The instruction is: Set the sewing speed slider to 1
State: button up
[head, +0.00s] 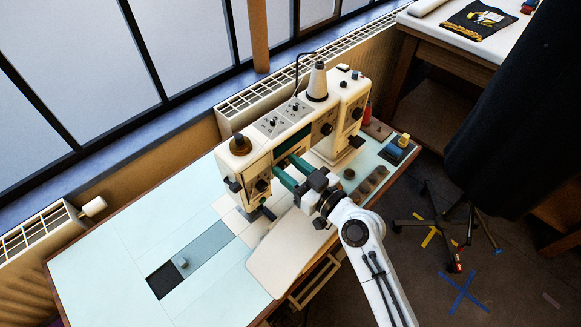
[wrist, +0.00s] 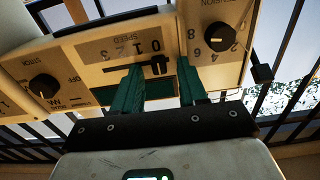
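The sewing machine (head: 275,140) is cream with a dark green band and stands on the pale table. Its speed slider (wrist: 158,66) shows in the wrist view as a dark knob on a slot beneath an upside-down scale reading 3, 2, 1, 0 from left to right. The knob is by the 0 end. My gripper (wrist: 161,72) has green fingers standing apart, one on each side of the knob. I cannot tell whether either finger touches it. In the head view my gripper (head: 289,170) is at the machine's front, and the slider is hidden.
A thread cone (head: 318,80) stands on top of the machine. The left part of the table (head: 100,275) is mostly clear. A dark garment (head: 515,120) hangs at right.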

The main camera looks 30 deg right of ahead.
grip_shut()
dwell(0.5)
jog(key=shift+w+d+f+b, duration=0.2)
jog(key=shift+d+b, duration=0.4)
jog(key=shift+b, duration=0.4)
jog(key=shift+w+d+r+b, duration=0.1)
jog(key=shift+d+r+b, duration=0.1)
jog(key=shift+d+b, duration=0.15)
grip_release()
jog(key=shift+b+v, duration=1.75)
jog(key=shift+v, duration=3.65)
